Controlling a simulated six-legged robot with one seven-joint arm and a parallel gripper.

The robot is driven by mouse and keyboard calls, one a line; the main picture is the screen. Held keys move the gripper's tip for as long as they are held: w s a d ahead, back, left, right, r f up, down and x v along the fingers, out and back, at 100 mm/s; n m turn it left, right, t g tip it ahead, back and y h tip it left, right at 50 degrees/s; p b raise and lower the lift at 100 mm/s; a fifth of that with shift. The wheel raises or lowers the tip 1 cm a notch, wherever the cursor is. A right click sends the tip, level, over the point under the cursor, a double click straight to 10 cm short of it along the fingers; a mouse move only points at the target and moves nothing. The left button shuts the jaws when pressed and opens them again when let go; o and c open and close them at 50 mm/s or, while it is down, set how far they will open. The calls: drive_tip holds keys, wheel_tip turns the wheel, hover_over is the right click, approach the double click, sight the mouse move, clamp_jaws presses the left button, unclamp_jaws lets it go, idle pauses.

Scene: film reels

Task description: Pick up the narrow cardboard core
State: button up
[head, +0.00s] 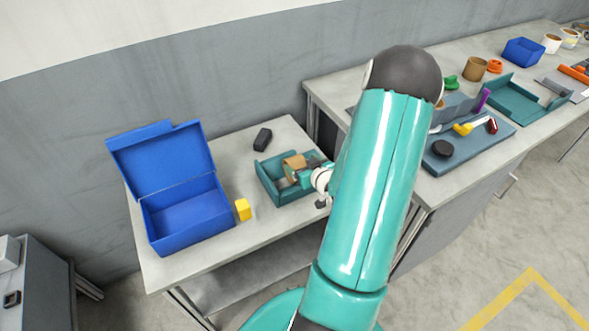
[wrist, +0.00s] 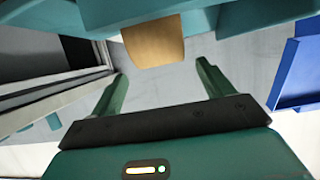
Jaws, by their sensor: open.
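A tan cardboard core (head: 295,162) sits in a small teal tray (head: 272,193) on the near table. In the wrist view the core (wrist: 153,43) shows beyond and between my fingertips, apart from both. My gripper (head: 303,176) is at the tray, close to the core. In the wrist view my gripper (wrist: 161,73) is open, with its two green fingers spread and nothing between them. My arm hides the tray's right side in the head view. A wider-looking tan core (head: 475,68) stands on the far bench.
An open blue box (head: 190,215) stands left of the tray, with a yellow block (head: 243,209) between. A black block (head: 262,139) lies behind the tray. The right bench holds a blue-grey board (head: 470,150), a teal tray (head: 520,108) and small items. The near table's front is clear.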

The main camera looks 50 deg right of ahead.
sight(294, 158)
drive_tip(key=x, duration=0.6)
drive_tip(key=shift+w+f, duration=0.15)
drive_tip(key=shift+w, duration=0.05)
drive_tip(key=c, duration=1.1)
drive_tip(key=shift+o, duration=0.2)
drive_tip(key=shift+r, duration=0.2)
